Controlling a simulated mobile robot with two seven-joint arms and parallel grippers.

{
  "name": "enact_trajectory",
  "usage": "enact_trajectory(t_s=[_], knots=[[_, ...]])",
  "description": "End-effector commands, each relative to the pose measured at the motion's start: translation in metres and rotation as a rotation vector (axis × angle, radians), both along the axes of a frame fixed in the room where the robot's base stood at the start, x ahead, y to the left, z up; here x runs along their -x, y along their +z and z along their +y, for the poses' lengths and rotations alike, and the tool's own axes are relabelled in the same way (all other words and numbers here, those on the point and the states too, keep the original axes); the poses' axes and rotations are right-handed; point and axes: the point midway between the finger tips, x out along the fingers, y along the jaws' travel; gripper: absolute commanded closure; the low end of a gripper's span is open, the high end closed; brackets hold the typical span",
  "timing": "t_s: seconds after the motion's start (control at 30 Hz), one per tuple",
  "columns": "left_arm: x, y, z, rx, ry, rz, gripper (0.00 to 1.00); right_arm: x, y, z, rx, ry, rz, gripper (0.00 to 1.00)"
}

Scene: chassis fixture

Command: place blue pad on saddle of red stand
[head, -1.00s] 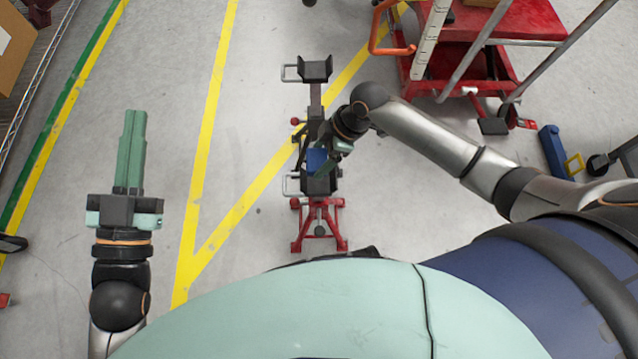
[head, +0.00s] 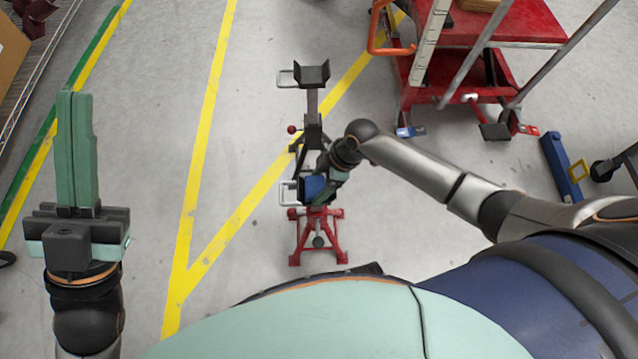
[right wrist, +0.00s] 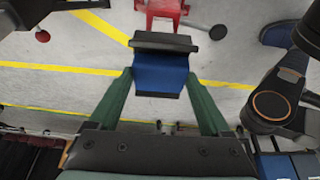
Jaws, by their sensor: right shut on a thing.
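The blue pad (head: 315,186) is at the black saddle (head: 303,198) of the red stand (head: 318,240), in the middle of the head view. My right gripper (head: 321,188) is shut on the pad. In the right wrist view the blue pad (right wrist: 160,78) lies between the green fingertips, beside a black upright wall of the saddle (right wrist: 163,42). Whether the pad rests on the saddle floor or is just above it, I cannot tell. My left gripper (head: 76,150) is at the far left, its green fingers together and empty, far from the stand.
A second black saddle on a stand (head: 312,76) stands just beyond the red one. A red cart (head: 480,75) is at the upper right, and a blue floor piece (head: 560,165) lies at right. The grey floor around the yellow lines is mostly clear.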

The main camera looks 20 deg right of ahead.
Motion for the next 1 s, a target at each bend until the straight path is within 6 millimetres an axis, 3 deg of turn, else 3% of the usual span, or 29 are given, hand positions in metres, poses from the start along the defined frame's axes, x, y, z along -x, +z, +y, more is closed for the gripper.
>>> enact_trajectory(t_s=[0.33,0.37,0.5,0.77,1.0], knots=[[0.000,-0.002,0.000,0.001,-0.001,0.001,1.00,0.000,-0.004,0.000,0.000,0.000,-0.001,0.77],[0.000,-0.001,0.000,0.002,-0.002,0.002,1.00,0.000,-0.003,0.000,0.000,0.000,-0.001,0.15],[0.000,-0.001,0.000,0.002,-0.002,0.002,1.00,0.000,-0.002,0.000,0.000,0.000,-0.001,0.00],[0.000,0.000,0.000,0.002,-0.002,0.002,1.00,0.000,0.000,0.000,-0.001,0.000,-0.001,0.00],[0.001,0.018,-0.001,-0.014,0.005,-0.009,1.00,0.002,0.032,-0.012,0.002,0.000,-0.003,0.00]])
